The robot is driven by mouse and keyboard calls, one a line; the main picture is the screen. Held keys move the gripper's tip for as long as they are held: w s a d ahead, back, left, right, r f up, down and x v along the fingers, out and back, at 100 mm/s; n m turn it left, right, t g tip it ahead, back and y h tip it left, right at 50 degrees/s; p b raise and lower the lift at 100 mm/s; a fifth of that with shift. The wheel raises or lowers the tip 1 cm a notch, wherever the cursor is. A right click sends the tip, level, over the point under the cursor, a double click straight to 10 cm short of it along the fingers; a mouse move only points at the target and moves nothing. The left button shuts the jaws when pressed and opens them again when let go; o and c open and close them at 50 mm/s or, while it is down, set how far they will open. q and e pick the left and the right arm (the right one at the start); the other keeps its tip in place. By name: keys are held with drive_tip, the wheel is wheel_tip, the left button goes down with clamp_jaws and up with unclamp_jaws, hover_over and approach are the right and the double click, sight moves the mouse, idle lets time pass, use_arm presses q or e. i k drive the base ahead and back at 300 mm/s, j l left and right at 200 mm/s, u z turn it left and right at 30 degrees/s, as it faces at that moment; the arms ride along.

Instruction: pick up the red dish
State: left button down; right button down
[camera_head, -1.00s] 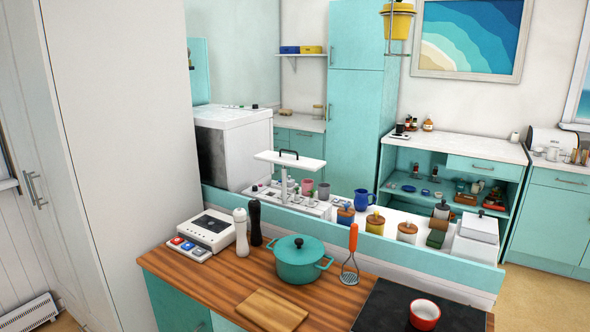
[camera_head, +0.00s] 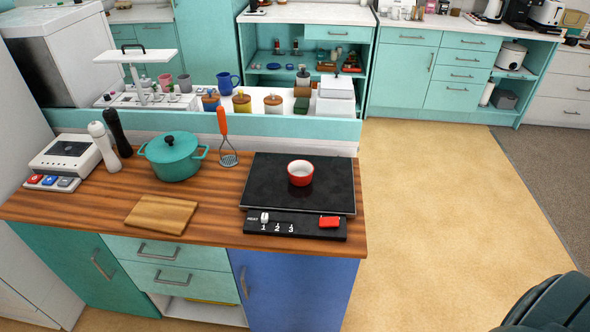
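The red dish (camera_head: 300,173) is a small round bowl, red outside and white inside. It sits upright on the black cooktop (camera_head: 270,190), a little right of the cooktop's middle. Nothing covers it. Neither of my grippers shows in the head view.
A teal lidded pot (camera_head: 173,158), a cutting board (camera_head: 161,214) and an orange-handled masher (camera_head: 224,135) are left of the cooktop on the wooden counter (camera_head: 215,227). A control strip (camera_head: 295,226) lies in front of the cooktop. The floor (camera_head: 430,210) to the right is clear; a dark green object (camera_head: 555,305) is at lower right.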

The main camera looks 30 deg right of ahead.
sight(300, 171)
drive_tip(key=i+l+u, duration=0.2)
drive_tip(key=l, duration=2.35)
drive_tip(key=k, duration=0.1)
